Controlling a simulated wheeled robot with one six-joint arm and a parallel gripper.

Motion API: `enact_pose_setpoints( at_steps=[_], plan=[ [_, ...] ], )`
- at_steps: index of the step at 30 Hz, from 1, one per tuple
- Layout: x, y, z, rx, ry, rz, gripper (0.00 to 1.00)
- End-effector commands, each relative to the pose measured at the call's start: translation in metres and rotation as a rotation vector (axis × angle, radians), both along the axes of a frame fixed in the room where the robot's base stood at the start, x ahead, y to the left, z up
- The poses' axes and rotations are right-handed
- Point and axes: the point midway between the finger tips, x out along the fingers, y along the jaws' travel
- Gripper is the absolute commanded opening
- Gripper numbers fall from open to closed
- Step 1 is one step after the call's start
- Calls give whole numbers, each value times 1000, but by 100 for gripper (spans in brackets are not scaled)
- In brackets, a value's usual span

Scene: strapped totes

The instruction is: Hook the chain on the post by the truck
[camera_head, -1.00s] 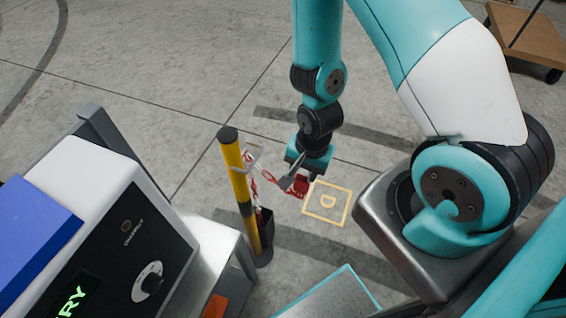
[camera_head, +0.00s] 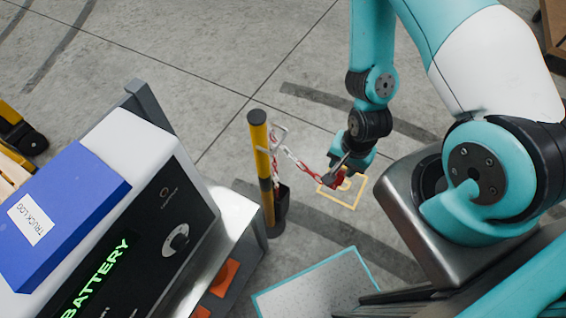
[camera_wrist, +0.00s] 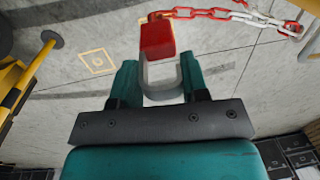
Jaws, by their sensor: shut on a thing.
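A yellow and black post (camera_head: 262,170) stands on the floor in the middle of the head view. A red and white chain (camera_head: 299,163) runs from a grey bracket near the post's top to my gripper (camera_head: 340,176). My gripper is shut on the chain's end piece, a red block with a grey loop. In the wrist view the grey loop sits between the fingers (camera_wrist: 160,82), with the red block (camera_wrist: 157,40) beyond them. The chain (camera_wrist: 215,13) leads off to the upper right there. A yellow part of a truck (camera_head: 14,135) shows at the head view's left edge.
A yellow square marking (camera_head: 343,192) lies on the floor below my gripper. A battery panel (camera_head: 135,235) and a blue truck log box (camera_head: 62,212) fill the lower left. Yellow and black striped structure (camera_wrist: 14,95) borders the wrist view's left. Open floor lies behind the post.

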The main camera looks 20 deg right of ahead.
Motion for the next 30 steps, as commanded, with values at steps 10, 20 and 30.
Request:
enact_pose_setpoints(
  at_steps=[10,20,30],
  plan=[
    [41,28,-9,1,-9,5,2],
    [85,62,4,0,-4,5,2],
    [127,93,1,0,-1,1,2]
  ],
)
